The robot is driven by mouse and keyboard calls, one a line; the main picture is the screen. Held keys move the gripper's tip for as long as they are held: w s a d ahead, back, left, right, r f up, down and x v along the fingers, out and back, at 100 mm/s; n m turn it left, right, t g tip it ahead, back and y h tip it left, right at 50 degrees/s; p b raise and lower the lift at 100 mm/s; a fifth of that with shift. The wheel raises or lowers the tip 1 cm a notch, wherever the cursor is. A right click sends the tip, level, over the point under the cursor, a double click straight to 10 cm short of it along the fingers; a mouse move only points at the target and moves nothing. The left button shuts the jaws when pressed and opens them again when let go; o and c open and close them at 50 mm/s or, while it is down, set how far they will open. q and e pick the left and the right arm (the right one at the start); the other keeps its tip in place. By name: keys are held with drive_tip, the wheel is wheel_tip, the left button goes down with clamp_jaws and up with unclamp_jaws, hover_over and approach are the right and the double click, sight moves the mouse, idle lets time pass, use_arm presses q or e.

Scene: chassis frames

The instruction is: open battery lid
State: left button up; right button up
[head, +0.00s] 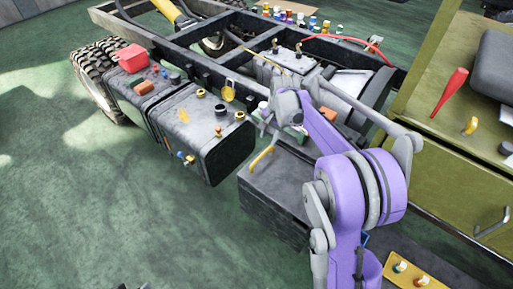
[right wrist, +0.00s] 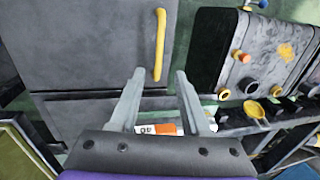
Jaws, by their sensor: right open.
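The battery box lid (head: 285,172) is a flat dark grey panel on the box beside the chassis frame, and it lies closed. It also fills the upper left of the right wrist view (right wrist: 85,45). A yellow bar handle (head: 262,158) stands on it, also clear in the right wrist view (right wrist: 160,45). My right gripper (right wrist: 160,80) is open and empty. In that view its fingertips point towards the handle's near end, which lies between their lines but beyond the tips. In the head view my right arm partly covers the lid. My left gripper is not in view.
A dark tank (head: 205,135) with several caps stands just left of the box. The chassis frame (head: 205,70) runs behind. A green cabinet (head: 450,150) with a red screwdriver (head: 451,92) stands at right. Green floor (head: 90,210) is free at left.

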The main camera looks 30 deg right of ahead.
sight(263, 153)
drive_tip(key=f, duration=0.3)
drive_tip(key=w+f, duration=0.1)
drive_tip(key=f, duration=0.5)
drive_tip(key=shift+w+a+f+b, duration=0.25)
drive_tip(key=shift+a+f+b, duration=0.05)
drive_tip(key=shift+a, duration=0.05)
clamp_jaws()
idle(0.9)
